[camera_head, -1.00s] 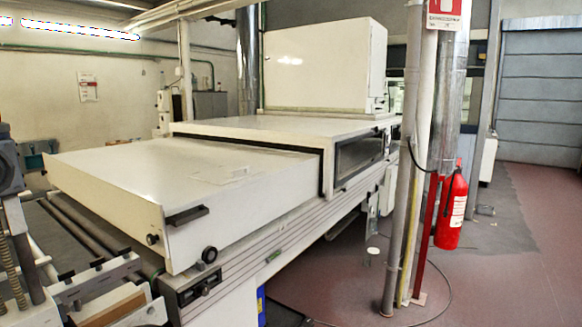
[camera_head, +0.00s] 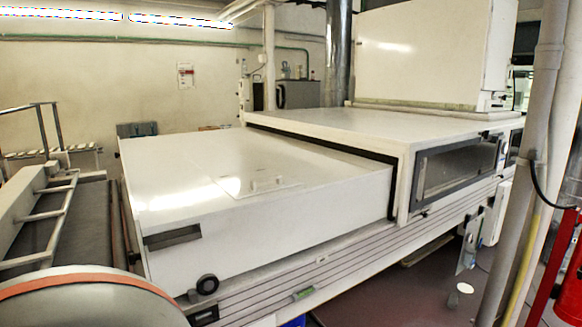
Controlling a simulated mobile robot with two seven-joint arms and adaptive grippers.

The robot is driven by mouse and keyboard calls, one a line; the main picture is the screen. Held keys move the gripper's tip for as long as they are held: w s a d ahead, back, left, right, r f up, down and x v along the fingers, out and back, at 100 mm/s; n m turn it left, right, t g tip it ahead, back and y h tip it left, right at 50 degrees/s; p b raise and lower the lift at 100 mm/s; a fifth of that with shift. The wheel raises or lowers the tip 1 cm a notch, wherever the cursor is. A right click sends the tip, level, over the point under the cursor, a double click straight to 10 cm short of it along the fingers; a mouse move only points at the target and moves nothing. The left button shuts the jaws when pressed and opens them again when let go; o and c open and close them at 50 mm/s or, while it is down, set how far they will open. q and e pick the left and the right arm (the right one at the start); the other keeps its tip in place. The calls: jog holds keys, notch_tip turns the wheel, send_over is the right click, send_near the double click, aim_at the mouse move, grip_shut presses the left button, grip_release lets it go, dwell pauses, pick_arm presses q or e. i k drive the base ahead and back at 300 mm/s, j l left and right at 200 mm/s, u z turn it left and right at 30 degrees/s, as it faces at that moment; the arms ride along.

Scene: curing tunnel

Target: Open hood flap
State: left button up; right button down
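The white hood flap (camera_head: 270,170) lies low over the front section of the curing tunnel, with its lid-like top facing up. A dark handle (camera_head: 172,238) is on its near end face, towards the left. A round black knob (camera_head: 207,284) sits below and to the right of the handle. The hood's far edge meets the dark-edged opening of the tunnel housing (camera_head: 350,124). Neither of my grippers is in view, and nothing is seen touching the flap or handle.
A conveyor (camera_head: 88,215) runs left of the hood. A rounded grey shape with an orange band (camera_head: 80,300) fills the lower left corner; I cannot tell what it is. Grey posts (camera_head: 530,150) and red equipment (camera_head: 572,280) stand at the right.

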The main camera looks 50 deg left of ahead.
aim_at(262, 181)
jog(key=i+u, duration=0.25)
jog(key=i, duration=0.15)
jog(key=i+l+u, duration=0.25)
jog(key=i, duration=0.15)
jog(key=i+l+u, duration=0.25)
jog(key=i, duration=0.15)
jog(key=j, duration=0.1)
